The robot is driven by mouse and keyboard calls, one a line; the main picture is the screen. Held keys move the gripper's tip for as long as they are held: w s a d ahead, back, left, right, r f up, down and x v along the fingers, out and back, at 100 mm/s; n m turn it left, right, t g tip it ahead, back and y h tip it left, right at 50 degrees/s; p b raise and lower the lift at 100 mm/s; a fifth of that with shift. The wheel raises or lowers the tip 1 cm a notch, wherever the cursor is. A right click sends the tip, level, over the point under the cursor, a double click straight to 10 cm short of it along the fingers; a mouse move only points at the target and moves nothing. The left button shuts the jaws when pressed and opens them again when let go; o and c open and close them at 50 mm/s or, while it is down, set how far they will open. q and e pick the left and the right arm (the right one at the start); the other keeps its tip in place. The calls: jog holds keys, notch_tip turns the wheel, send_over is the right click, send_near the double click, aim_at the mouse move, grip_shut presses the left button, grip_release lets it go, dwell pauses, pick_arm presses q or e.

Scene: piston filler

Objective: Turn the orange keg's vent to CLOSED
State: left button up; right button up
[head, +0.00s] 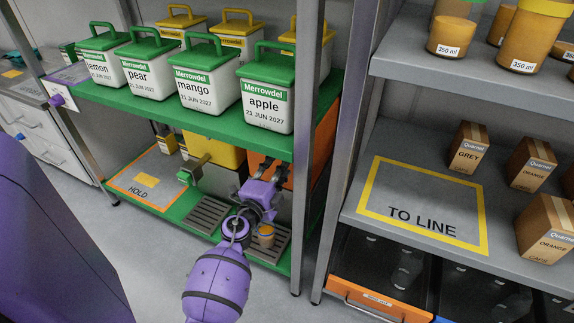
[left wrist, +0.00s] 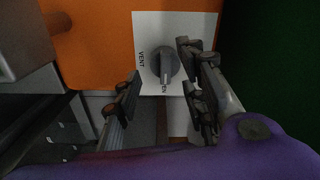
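The orange keg (head: 325,140) stands on the lower shelf, partly hidden by the rack post and my left gripper. In the left wrist view its orange front (left wrist: 95,50) carries a white plate (left wrist: 200,25) with the word VENT and a grey vent knob (left wrist: 165,66). The knob's bar points down in the picture, toward partly hidden lettering that ends in EN. My left gripper (head: 272,168) faces the keg; in the left wrist view its fingers (left wrist: 158,75) are spread, one on each side of the knob. I see no clear contact. My right gripper is not in view.
A yellow keg (head: 222,152) with a tap stands left of the orange one. The green shelf (head: 200,118) with several tubs is just above. A metal post (head: 305,100) stands close at right.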

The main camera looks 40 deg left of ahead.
pick_arm(q)
jog(key=shift+x, duration=1.65)
jog(key=shift+c, duration=0.5)
jog(key=shift+s+f, duration=0.1)
grip_shut()
